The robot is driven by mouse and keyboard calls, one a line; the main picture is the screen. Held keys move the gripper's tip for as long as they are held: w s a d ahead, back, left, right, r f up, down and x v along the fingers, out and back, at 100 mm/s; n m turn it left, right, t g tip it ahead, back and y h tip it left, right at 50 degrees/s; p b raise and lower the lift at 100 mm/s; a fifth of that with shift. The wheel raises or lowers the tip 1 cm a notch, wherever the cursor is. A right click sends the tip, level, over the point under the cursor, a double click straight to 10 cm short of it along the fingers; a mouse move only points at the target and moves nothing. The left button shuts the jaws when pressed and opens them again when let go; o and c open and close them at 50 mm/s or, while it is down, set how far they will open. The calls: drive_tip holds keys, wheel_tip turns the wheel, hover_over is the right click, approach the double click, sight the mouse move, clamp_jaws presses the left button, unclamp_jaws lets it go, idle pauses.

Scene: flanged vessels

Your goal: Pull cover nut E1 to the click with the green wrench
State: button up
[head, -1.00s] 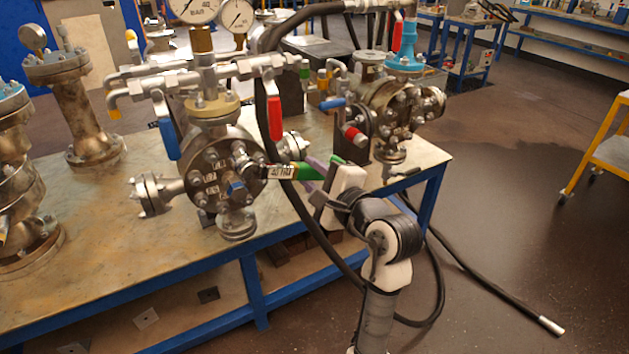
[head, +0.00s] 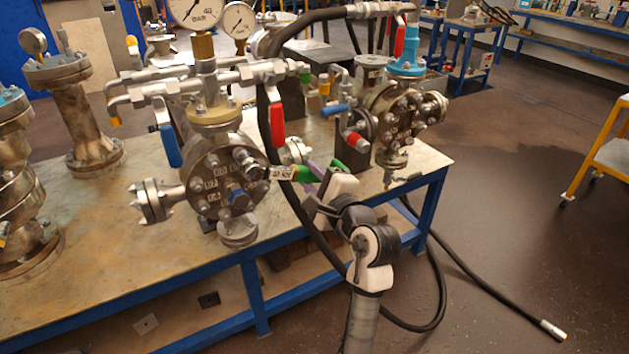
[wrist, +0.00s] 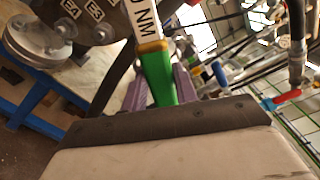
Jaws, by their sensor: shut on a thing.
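The green wrench (head: 306,174) reaches from my gripper (head: 318,171) leftward to the upper right rim of the round bolted cover (head: 215,185) on the near vessel. Its head is at a nut there; I cannot read that nut's label or tell how fully the head is seated. In the wrist view, the purple fingers (wrist: 160,88) are shut on the green handle (wrist: 157,72). A white scale strip with "NM" lies beyond the handle. Labels E4 and E3 show on the dark cover (wrist: 85,18); E1 is not legible.
A black hose (head: 300,205) hangs close beside the wrench and my arm. A red-handled valve (head: 277,120) is above the wrench. A second vessel (head: 400,115) stands behind on the right. The blue bench edge (head: 330,228) runs below. Floor at right is mostly open.

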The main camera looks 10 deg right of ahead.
drive_tip(key=shift+w, duration=0.1)
idle(0.3)
drive_tip(key=shift+x, duration=1.1)
